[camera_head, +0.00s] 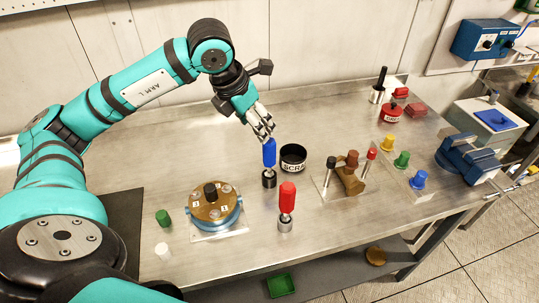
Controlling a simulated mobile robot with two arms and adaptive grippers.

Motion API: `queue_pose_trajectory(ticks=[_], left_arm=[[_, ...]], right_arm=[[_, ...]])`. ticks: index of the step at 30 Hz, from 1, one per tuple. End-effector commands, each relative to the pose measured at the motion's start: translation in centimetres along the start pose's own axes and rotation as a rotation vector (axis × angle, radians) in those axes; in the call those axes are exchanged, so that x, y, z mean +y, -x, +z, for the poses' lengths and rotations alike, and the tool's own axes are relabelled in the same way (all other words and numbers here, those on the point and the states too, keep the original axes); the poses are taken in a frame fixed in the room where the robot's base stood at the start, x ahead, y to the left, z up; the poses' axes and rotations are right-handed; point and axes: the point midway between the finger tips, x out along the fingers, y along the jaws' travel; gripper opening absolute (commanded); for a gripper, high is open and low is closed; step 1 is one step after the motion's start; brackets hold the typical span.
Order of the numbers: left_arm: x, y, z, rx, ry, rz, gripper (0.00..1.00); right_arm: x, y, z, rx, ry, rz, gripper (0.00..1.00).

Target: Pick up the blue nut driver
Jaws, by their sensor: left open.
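The blue nut driver (269,153) stands upright in a dark round holder (269,179) near the middle of the bench. My left gripper (264,132) is open just above the top of the blue handle, with its fingers pointing down. Whether the fingertips touch the handle I cannot tell. A red driver (287,197) stands upright in a metal holder in front and to the right of the blue one. My right gripper is not in view.
A black scrap cup (293,158) stands close to the right of the blue driver. A round brass-topped fixture (215,203) sits to the left. A brown valve piece (350,175) and coloured knobs (402,160) stand further right. The bench (335,233) is bare at the front.

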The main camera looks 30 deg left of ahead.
Motion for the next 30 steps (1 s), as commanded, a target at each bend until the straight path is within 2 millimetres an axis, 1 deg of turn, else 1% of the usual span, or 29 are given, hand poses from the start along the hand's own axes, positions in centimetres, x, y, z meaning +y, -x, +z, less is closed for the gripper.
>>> queue_pose_trajectory(ticks=[1,3,6,9,12,16,20,22,24,27,30], left_arm=[[-0.1,-1.0,-0.1,0.007,0.000,-0.002,0.58],[-0.1,-2.5,0.0,0.007,-0.001,-0.004,0.58],[-0.1,-4.6,0.0,0.005,-0.001,-0.004,0.58],[-0.1,-6.2,0.1,0.004,-0.001,-0.005,0.58],[-0.1,-7.2,0.0,0.002,-0.001,-0.004,0.58],[-0.1,-7.9,0.1,0.000,-0.002,-0.004,0.58],[0.0,-9.3,0.1,0.005,-0.001,-0.004,0.58],[0.1,-10.4,0.1,0.004,-0.002,-0.005,0.58],[0.1,-11.6,0.1,0.002,-0.001,-0.005,0.58],[0.1,-12.6,0.1,0.001,-0.001,-0.005,0.58],[0.1,-13.0,0.1,-0.001,-0.003,-0.004,0.58]], right_arm=[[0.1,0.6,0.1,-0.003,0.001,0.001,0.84],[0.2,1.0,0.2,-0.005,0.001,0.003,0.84],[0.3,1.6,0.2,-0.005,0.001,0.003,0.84],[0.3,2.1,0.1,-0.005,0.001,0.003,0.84],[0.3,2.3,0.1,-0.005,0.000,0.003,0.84],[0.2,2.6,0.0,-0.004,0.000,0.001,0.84],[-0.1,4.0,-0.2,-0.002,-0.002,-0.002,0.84],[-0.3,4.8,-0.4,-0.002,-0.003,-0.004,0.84],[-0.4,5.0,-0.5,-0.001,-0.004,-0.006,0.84],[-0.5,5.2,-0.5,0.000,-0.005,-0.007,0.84],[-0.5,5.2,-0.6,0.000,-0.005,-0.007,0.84]])
